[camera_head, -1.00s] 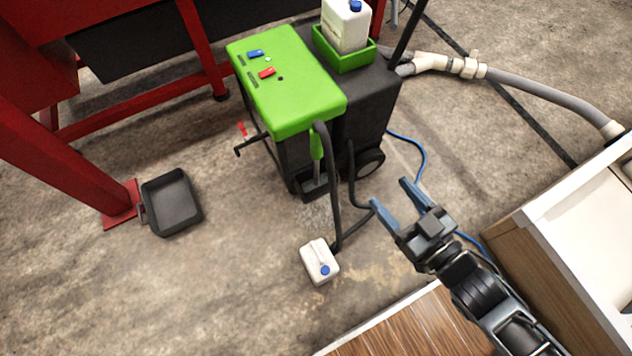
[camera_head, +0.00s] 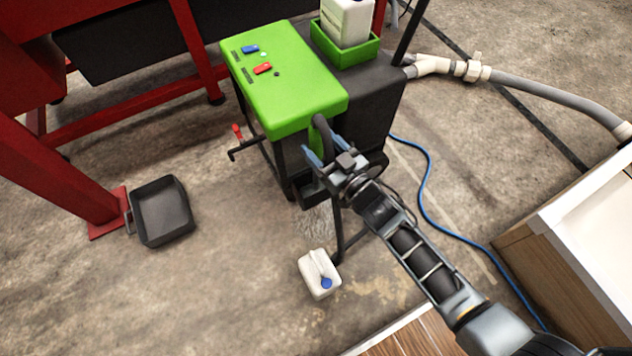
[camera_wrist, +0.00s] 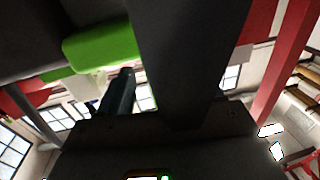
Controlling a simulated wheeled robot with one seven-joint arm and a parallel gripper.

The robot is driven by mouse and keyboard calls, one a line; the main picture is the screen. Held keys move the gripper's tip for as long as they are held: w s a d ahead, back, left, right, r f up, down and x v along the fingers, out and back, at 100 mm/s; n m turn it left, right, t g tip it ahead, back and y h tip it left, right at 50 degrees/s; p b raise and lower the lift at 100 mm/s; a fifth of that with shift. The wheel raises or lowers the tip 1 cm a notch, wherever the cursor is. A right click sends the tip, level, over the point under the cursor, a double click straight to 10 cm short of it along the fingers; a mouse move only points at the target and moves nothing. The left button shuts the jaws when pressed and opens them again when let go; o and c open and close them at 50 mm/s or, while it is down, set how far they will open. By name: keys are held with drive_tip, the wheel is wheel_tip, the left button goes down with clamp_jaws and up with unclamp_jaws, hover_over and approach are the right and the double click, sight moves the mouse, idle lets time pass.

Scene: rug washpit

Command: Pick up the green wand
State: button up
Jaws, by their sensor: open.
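The green wand (camera_head: 316,137) stands upright at the front side of the green-topped machine (camera_head: 285,80), with a dark hose (camera_head: 322,123) looping at its top. My gripper (camera_head: 325,152) is open, right at the wand in the head view, its fingers pointing toward the machine. The gripper hides most of the wand's lower part. I cannot tell whether the wand is between the fingers or behind them. In the wrist view a finger (camera_wrist: 118,92) shows, with a blurred green part (camera_wrist: 102,46) beyond it and a wide dark shape close to the lens.
A white jug with a blue cap (camera_head: 319,274) stands on the floor below the machine. Another white jug (camera_head: 347,22) sits in a green tray (camera_head: 357,52). A black pan (camera_head: 162,212) lies by the red frame (camera_head: 60,170). A blue cable (camera_head: 430,200) runs along the floor at right.

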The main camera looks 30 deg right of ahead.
drive_tip(key=w, duration=0.4)
drive_tip(key=shift+a+b, duration=0.3)
drive_tip(key=shift+a, duration=0.05)
drive_tip(key=c, duration=0.9)
drive_tip(key=shift+c, duration=0.7)
drive_tip(key=shift+r, duration=0.1)
